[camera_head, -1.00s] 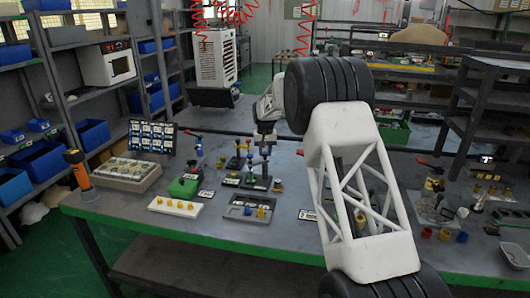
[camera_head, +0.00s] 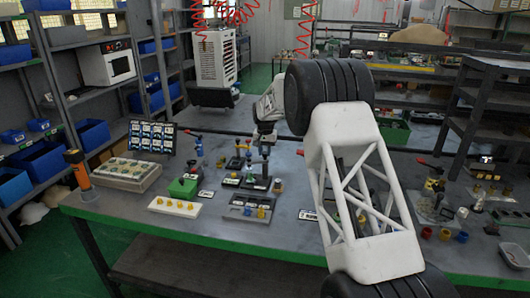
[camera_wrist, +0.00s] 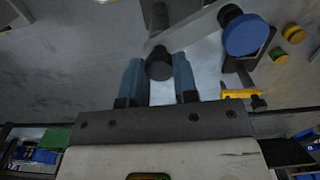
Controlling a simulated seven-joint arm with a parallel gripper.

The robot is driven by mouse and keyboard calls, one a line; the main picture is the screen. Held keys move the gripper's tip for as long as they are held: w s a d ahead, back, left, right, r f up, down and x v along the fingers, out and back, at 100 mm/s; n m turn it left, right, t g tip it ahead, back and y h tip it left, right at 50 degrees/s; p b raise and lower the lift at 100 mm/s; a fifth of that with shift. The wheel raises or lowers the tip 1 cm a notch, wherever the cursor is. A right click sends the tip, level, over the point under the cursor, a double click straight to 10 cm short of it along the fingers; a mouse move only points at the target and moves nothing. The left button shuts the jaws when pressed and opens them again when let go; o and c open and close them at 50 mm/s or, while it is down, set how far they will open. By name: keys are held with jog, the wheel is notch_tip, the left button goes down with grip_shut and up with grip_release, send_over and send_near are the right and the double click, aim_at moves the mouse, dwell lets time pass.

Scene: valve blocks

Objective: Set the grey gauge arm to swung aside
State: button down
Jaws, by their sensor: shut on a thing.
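My gripper (camera_wrist: 159,62) shows in the wrist view with its two blue fingers on either side of a dark round knob at one end of the grey gauge arm (camera_wrist: 190,28); it is shut on this end. The light grey bar slants from the fingers toward the upper right. A dark post end (camera_wrist: 158,18) shows just beyond the knob. In the head view my gripper (camera_head: 265,140) is small and dark above the bench, over a dark fixture (camera_head: 262,170); the gauge arm cannot be made out clearly there.
A blue round cap (camera_wrist: 245,36) stands close right of the gauge arm, with a yellow piece (camera_wrist: 240,93) nearby. On the bench (camera_head: 180,225) are a green block (camera_head: 183,188), a white strip (camera_head: 175,207) and a grey tray (camera_head: 247,208). Bare bench lies along the front.

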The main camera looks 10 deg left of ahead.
jog(key=m, duration=1.3)
dwell(0.4)
jog(key=c, duration=0.9)
grip_release()
jog(key=shift+r, duration=0.1)
jog(key=shift+r, duration=3.85)
